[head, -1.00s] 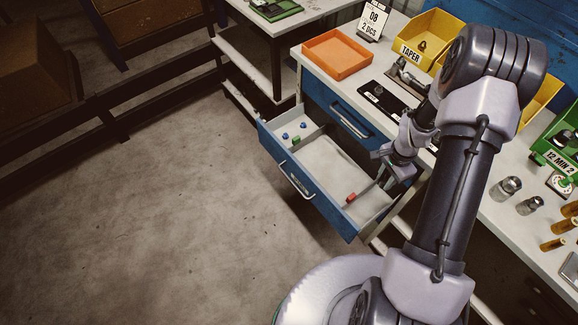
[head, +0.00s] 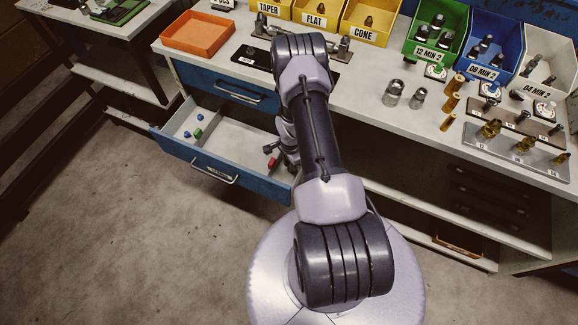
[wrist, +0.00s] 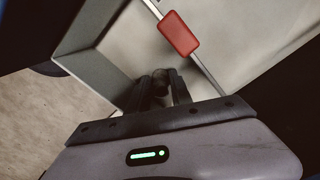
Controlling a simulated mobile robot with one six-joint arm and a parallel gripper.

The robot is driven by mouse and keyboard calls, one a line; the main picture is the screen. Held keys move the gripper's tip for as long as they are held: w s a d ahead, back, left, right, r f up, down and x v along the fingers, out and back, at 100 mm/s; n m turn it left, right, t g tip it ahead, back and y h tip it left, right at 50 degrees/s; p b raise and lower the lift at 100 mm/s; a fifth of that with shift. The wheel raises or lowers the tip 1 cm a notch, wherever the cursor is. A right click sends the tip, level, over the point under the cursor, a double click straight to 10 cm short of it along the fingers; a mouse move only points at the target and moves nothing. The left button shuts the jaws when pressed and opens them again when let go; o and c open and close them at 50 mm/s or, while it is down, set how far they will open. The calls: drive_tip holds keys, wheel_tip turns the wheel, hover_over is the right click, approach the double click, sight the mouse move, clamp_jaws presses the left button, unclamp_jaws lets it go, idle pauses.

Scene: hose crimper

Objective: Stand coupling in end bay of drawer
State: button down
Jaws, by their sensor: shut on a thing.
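The open blue drawer (head: 232,174) hangs out below the bench, with a pale inside split by thin dividers. A red clip (head: 271,163) sits on the divider near its right end and shows in the wrist view (wrist: 180,33). My gripper (wrist: 160,91) is at the right end bay, beside that divider, fingers pointing into the bay. It is shut on a dark, round-ended coupling (wrist: 161,77), mostly hidden between the fingers. I cannot tell whether the coupling touches the bay floor. In the head view my arm hides much of the end bay.
An orange tray (head: 197,33), yellow bins (head: 320,14) and loose metal fittings (head: 393,92) stand on the bench above. The drawer's middle bay is largely empty.

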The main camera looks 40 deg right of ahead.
drive_tip(key=shift+f, duration=0.1)
drive_tip(key=shift+f, duration=0.1)
drive_tip(key=shift+f, duration=0.15)
drive_tip(key=c, duration=1.1)
unclamp_jaws()
drive_tip(key=shift+c, duration=0.2)
